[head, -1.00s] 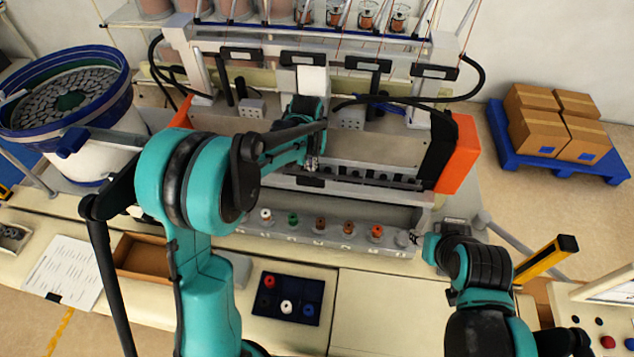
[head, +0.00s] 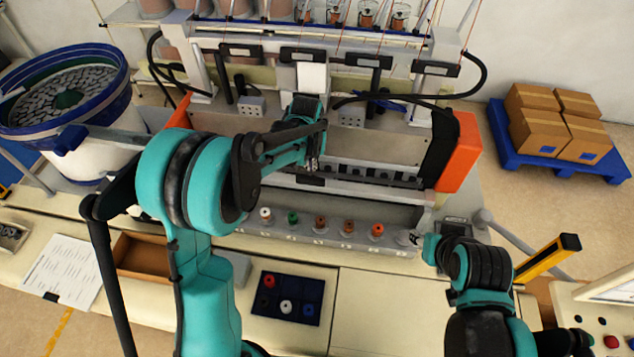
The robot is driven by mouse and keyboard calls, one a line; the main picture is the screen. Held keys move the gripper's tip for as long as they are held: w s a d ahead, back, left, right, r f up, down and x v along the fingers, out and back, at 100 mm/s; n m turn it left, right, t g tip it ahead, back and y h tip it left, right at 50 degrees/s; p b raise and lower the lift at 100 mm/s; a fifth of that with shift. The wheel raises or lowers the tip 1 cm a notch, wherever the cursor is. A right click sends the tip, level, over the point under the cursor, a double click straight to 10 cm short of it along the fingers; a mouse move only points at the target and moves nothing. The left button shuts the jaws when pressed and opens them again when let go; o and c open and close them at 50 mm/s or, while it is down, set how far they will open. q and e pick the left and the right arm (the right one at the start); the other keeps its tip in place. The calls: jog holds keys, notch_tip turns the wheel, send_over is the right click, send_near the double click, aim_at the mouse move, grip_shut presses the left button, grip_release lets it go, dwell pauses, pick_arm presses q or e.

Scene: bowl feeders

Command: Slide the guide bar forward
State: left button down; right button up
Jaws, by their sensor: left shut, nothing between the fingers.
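The guide bar (head: 372,192) looks to be the long pale rail with a dark handle block (head: 310,181), running across the front of the machine. A dark slotted strip lies just behind it. My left gripper (head: 313,163) is shut and empty, pointing down just behind the handle block. I cannot tell whether it touches the bar. My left arm hides the bar's left part. My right gripper (head: 415,238) is small and partly hidden at the right end of the row of spools; its fingers are unclear.
Several coloured spools (head: 320,224) stand on a ledge in front of the bar. A dark tray (head: 267,312) with spools lies on the table. An orange end cover (head: 459,152) bounds the machine at right. A bowl feeder (head: 118,95) stands at left.

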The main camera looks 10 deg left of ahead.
pick_arm(q)
jog(key=shift+f+b, duration=1.65)
jog(key=shift+f, duration=0.45)
jog(key=shift+s+r, duration=0.1)
jog(key=shift+s, duration=0.1)
jog(key=shift+s, duration=4.35)
notch_tip(320, 180, up, 9)
jog(key=w+p, duration=0.1)
jog(key=p, duration=0.3)
jog(key=shift+w+p, duration=0.25)
jog(key=shift+p, duration=0.15)
